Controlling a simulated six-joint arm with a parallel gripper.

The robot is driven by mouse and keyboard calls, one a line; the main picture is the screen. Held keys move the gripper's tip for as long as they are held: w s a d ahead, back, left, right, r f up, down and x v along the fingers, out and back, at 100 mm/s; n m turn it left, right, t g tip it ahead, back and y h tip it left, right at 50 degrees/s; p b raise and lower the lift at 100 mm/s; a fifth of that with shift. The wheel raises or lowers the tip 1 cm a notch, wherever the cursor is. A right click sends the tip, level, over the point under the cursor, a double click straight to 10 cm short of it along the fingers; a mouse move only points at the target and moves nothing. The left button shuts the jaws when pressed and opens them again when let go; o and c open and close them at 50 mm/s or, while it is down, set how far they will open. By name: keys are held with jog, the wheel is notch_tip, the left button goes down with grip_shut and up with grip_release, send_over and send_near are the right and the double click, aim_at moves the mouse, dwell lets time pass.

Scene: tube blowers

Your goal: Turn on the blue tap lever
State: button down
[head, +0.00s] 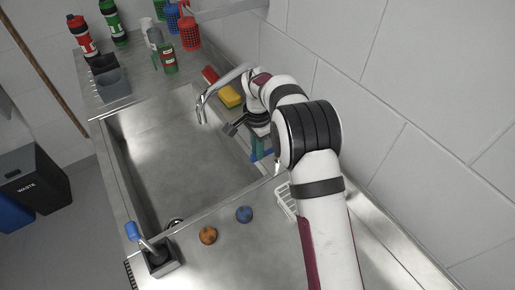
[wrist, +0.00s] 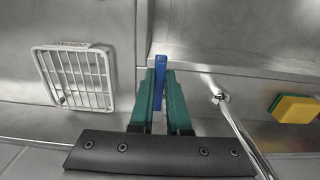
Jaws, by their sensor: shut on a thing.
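The blue tap lever (wrist: 160,72) shows upright in the wrist view, between the two green fingers of my gripper (wrist: 161,92). The fingers are shut on it, and its upper end sticks out past the fingertips. In the head view my gripper (head: 261,147) is at the sink's right edge, with bits of blue beside its green fingers; my arm hides most of the lever. The chrome tap spout (head: 213,90) arches over the sink, behind my gripper. Part of the chrome tap pipe (wrist: 238,120) also shows to the right of the fingers in the wrist view.
A yellow sponge (head: 230,96) lies behind the gripper near the wall. A white wire basket (head: 286,201) stands in front. An orange ball (head: 208,235) and a blue ball (head: 245,214) lie on the counter. The sink basin (head: 180,150) is open and clear to the left.

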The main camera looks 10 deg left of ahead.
dwell(0.4)
jog(key=w+m, duration=0.1)
jog(key=w+a+m, duration=0.1)
jog(key=m, duration=0.1)
jog(key=shift+a, duration=0.2)
jog(key=c, duration=0.9)
grip_release()
notch_tip(320, 180, up, 16)
jog(key=shift+f, duration=0.1)
